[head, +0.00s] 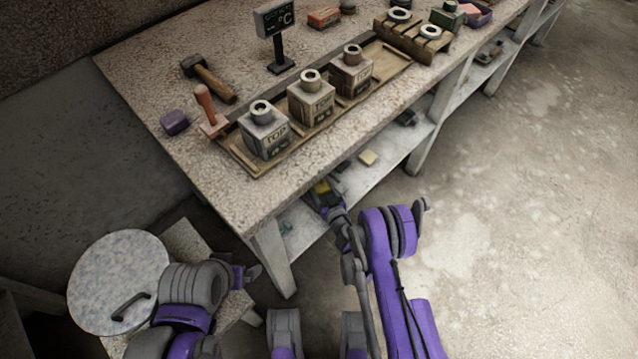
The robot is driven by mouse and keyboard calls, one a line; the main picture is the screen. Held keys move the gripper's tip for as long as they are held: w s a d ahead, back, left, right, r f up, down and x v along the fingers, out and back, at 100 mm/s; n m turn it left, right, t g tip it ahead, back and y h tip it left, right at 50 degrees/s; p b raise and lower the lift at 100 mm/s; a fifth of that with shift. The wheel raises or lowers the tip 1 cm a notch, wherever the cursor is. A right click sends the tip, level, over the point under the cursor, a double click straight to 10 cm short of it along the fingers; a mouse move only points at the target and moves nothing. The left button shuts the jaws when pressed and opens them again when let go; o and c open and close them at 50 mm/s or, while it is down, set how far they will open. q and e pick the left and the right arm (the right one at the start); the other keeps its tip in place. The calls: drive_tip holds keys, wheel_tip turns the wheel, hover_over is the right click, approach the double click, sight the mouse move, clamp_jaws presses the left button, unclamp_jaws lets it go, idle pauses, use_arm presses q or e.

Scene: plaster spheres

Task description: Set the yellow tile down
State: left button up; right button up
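The yellow tile (322,186) is at the tip of my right gripper (322,192), partly covered by its fingers. My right gripper reaches in under the tabletop's front edge, over the lower shelf (300,228), and looks shut on the tile. I cannot tell whether the tile touches the shelf. My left gripper (250,274) is empty, beside the round lid and low stand at the lower left; its fingers are too small to read.
A table leg (274,262) stands left of my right gripper.

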drive_tip(key=shift+f+b, duration=0.2)
drive_tip(key=shift+b, duration=0.1)
drive_tip(key=o, duration=1.4)
drive_tip(key=shift+r, duration=0.1)
